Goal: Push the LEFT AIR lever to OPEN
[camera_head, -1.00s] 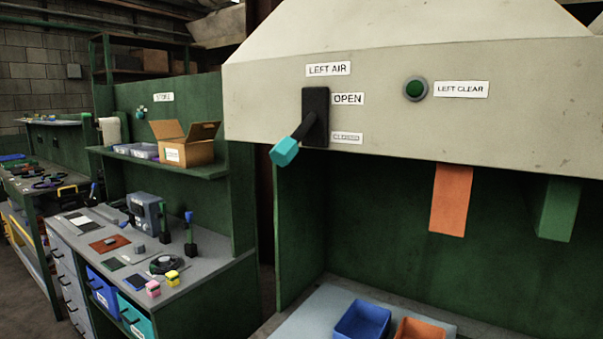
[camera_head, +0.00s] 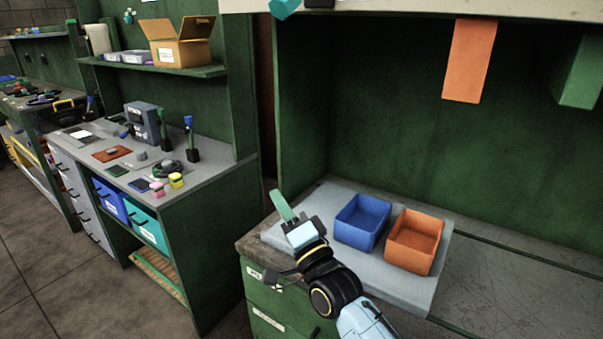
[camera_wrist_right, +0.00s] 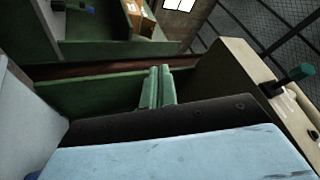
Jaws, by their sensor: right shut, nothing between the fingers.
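The LEFT AIR lever shows only its teal knob (camera_head: 284,7) and the bottom of its dark plate at the top edge of the head view; its labels are out of that view. In the right wrist view the lever's green-teal knob (camera_wrist_right: 301,72) and dark shaft stand out from the pale panel at the right. My right gripper (camera_head: 281,205) is below the lever, over the left end of the bench, with its green fingers pointing up. In the wrist view its fingers (camera_wrist_right: 155,88) are shut together, empty and apart from the lever. My left gripper is not in view.
A blue bin (camera_head: 362,222) and an orange bin (camera_head: 415,241) sit on a pale board (camera_head: 430,290) right of my gripper. An orange strip (camera_head: 468,60) and a green one (camera_head: 583,70) hang from the hood. A green workbench (camera_head: 205,215) stands at the left.

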